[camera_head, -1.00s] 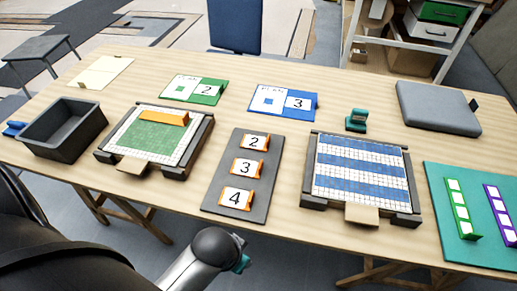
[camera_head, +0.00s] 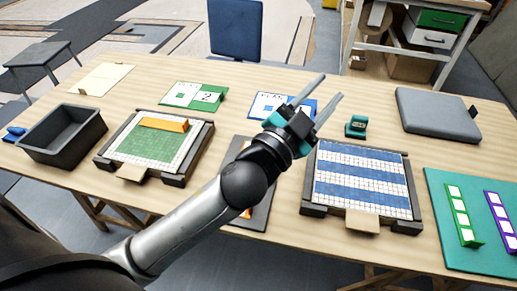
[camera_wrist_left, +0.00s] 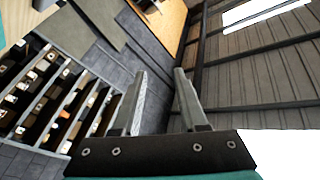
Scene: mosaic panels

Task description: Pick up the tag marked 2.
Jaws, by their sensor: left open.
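My left arm comes in from the lower left and reaches over the dark tag tray (camera_head: 262,216) in the middle of the table. The left gripper (camera_head: 331,86) is raised over the table, its fingers apart and empty, pointing up and to the right in the head view. In the left wrist view the gripper (camera_wrist_left: 160,73) shows nothing between its fingers. The tag marked 2 is hidden behind my wrist. Only a bit of an orange tag (camera_head: 246,213) shows beside my forearm. My right gripper is not in view.
A green-white mosaic panel (camera_head: 146,148) with an orange bar (camera_head: 163,124) lies left, a blue-white panel (camera_head: 360,183) right. A green card (camera_head: 208,96) with a 2 and a blue card (camera_head: 262,103) lie behind. A dark bin (camera_head: 62,134) stands far left.

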